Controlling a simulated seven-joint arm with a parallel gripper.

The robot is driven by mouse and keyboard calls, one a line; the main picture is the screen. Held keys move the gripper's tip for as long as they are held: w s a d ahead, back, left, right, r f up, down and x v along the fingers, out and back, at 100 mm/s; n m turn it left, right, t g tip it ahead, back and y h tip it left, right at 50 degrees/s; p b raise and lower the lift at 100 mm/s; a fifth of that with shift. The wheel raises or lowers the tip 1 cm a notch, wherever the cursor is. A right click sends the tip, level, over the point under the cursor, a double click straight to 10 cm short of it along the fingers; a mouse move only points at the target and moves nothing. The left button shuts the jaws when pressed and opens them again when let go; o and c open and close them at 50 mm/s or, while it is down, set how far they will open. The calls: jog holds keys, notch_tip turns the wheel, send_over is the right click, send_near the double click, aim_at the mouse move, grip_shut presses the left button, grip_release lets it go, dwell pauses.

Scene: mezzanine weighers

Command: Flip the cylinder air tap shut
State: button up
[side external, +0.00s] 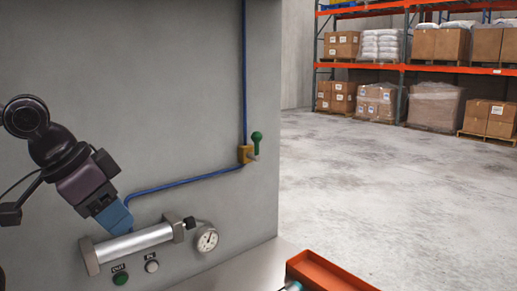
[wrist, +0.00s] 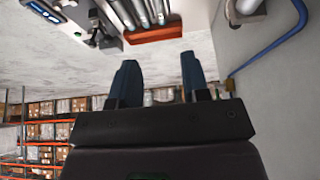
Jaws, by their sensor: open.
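The air tap (side external: 246,154) is a small brass-coloured body on the grey wall panel, with a green lever (side external: 256,141) that points upward. A blue air line (side external: 244,70) comes down to it from above, and another runs from it down-left toward the silver cylinder (side external: 135,243). My gripper (side external: 117,218) is to the left of the tap and lower, well apart from it, with its blue fingers overlapping the cylinder in the side view. In the wrist view my gripper (wrist: 159,62) is open with nothing between the fingers. The blue line (wrist: 272,45) shows at right there; the tap's lever is not clear.
A round gauge (side external: 207,239) sits beside the cylinder. A green OUT button (side external: 120,278) and a white IN button (side external: 152,266) are below. An orange tray (side external: 325,272) stands at lower right. Wall space between my gripper and the tap holds only the blue line.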

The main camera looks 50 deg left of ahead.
jog(key=c, duration=0.3)
jog(key=shift+w+a+f, duration=0.1)
jog(key=shift+a+f, duration=0.1)
jog(key=shift+f, duration=0.05)
jog(key=c, duration=0.4)
jog(key=shift+w+a+f+n+g, duration=0.5)
jog(key=shift+w+a+f+g, duration=0.1)
jog(key=shift+w+a+f, duration=0.2)
grip_shut()
jog(key=w+a+n+t+y, duration=0.35)
jog(key=w+a+n, duration=0.6)
jog(key=w, duration=0.45)
jog(key=w+r+n+t, duration=0.7)
jog(key=n, duration=0.2)
jog(key=shift+w+a+r+t, duration=0.15)
jog(key=shift+a+r+t, duration=0.05)
jog(key=shift+a+t, duration=0.2)
jog(key=shift+h, duration=0.25)
